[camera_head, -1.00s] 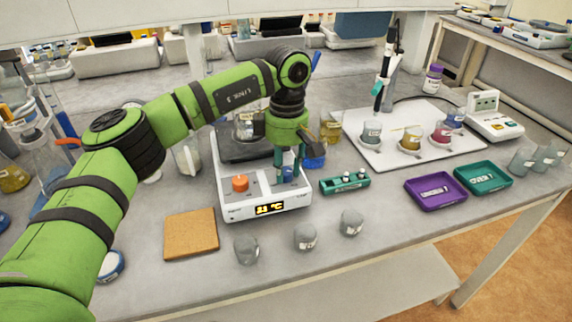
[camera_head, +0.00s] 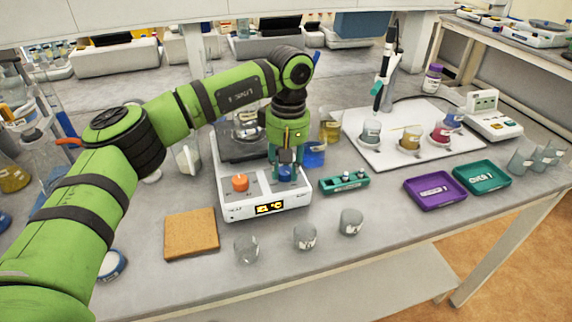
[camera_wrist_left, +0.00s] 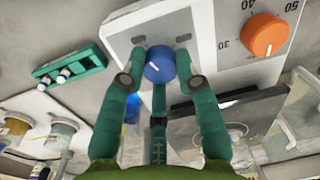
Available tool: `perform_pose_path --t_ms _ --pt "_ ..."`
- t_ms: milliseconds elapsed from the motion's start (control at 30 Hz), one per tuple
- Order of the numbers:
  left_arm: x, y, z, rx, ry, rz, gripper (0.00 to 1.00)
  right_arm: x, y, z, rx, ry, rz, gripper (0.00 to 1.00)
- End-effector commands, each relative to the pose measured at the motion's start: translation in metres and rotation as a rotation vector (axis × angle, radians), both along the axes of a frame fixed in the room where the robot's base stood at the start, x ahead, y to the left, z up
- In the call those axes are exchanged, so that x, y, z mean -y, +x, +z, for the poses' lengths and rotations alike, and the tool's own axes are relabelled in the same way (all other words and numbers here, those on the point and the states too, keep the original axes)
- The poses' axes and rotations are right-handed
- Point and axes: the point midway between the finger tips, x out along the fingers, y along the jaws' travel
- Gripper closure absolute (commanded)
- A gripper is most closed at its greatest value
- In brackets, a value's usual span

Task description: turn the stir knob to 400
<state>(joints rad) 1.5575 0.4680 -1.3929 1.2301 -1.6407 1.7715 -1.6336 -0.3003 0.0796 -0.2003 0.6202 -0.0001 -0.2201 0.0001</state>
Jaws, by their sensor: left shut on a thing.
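The white hotplate stirrer (camera_head: 240,208) stands on the bench with a lit display (camera_head: 270,208) on its front. Its blue knob (camera_wrist_left: 160,66) carries a white pointer line, and my left gripper (camera_wrist_left: 162,68) has its fingers around it. In the head view the blue knob (camera_head: 285,173) shows between the fingertips of the left gripper (camera_head: 286,176), which points down. An orange knob (camera_head: 240,183) sits to its left; in the wrist view the orange knob (camera_wrist_left: 265,35) is at upper right. My right gripper is not in view.
A teal rack (camera_head: 344,182) stands close right of the stirrer. A cork mat (camera_head: 191,234) and several small beakers (camera_head: 305,237) are in front. A blue beaker (camera_head: 314,156) and an amber beaker (camera_head: 330,131) stand behind the gripper. Purple (camera_head: 436,204) and teal (camera_head: 498,184) trays lie right.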

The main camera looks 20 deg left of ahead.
Motion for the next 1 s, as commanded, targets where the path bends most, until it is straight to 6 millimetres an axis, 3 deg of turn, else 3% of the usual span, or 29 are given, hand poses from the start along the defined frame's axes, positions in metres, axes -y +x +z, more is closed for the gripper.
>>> perform_pose_path --t_ms 433,467,500,867,1000 --pt "-0.003 0.001 -0.001 0.002 0.006 -0.002 1.00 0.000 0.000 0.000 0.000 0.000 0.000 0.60" --pt "-0.003 0.001 -0.001 0.002 0.006 -0.002 0.56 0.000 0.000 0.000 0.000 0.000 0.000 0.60" --pt "-0.003 0.001 -0.001 0.002 0.006 -0.001 0.44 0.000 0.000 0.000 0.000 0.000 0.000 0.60" --pt "-0.001 0.001 0.002 0.004 0.001 -0.005 0.44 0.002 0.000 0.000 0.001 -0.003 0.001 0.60" --pt "0.000 0.002 0.018 0.008 0.000 -0.005 0.44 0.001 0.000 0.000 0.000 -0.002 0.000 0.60"
